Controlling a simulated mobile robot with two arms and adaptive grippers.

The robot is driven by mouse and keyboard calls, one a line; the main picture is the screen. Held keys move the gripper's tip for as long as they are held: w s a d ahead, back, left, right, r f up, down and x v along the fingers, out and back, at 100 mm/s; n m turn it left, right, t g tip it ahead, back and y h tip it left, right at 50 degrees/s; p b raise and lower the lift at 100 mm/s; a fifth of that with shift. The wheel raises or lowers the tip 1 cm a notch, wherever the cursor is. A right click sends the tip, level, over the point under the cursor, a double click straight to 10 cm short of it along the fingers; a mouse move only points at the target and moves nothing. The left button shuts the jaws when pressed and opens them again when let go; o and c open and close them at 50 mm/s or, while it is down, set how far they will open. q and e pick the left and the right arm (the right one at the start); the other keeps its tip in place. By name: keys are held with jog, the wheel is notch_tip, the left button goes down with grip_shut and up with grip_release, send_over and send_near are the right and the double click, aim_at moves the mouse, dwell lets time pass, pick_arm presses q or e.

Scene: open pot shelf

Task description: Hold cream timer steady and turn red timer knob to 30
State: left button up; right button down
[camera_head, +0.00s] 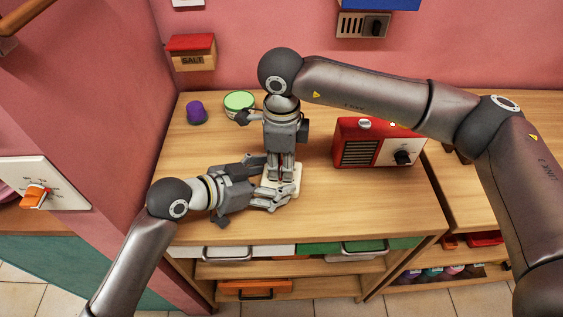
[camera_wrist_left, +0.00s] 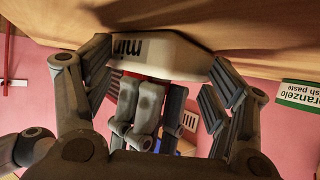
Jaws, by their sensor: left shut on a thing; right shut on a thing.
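The cream timer (camera_head: 294,181) stands on the wooden counter near its front middle. In the left wrist view the cream timer (camera_wrist_left: 185,56) appears upside down, with "min" printed on it. My left gripper (camera_head: 275,184) comes from the left and is shut on the timer's body, one finger on each side. My right gripper (camera_head: 281,172) points straight down over the timer and is shut on its red knob. A sliver of the red knob (camera_wrist_left: 142,76) shows between timer and right fingers in the left wrist view. The knob's pointer and most of the dial are hidden.
A red radio (camera_head: 352,133) stands right of the grippers. A green-lidded tin (camera_head: 240,100) and a purple item (camera_head: 196,112) stand behind to the left. A salt box (camera_head: 191,60) hangs on the pink wall. The counter's front right (camera_head: 370,210) is clear.

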aim_at(281, 166)
pick_arm(q)
jog(key=shift+a+f, duration=0.15)
jog(key=shift+f, duration=0.3)
pick_arm(e)
jog(key=shift+s+a, duration=0.15)
jog(key=shift+s, duration=0.1)
jog(key=c, duration=1.5)
grip_release()
jog(key=shift+o, duration=0.2)
notch_tip(281, 166, up, 12)
jog(key=shift+s, duration=0.1)
pick_arm(q)
jog(key=o, duration=0.6)
jog(key=shift+o, duration=1)
jog(key=shift+r, duration=0.15)
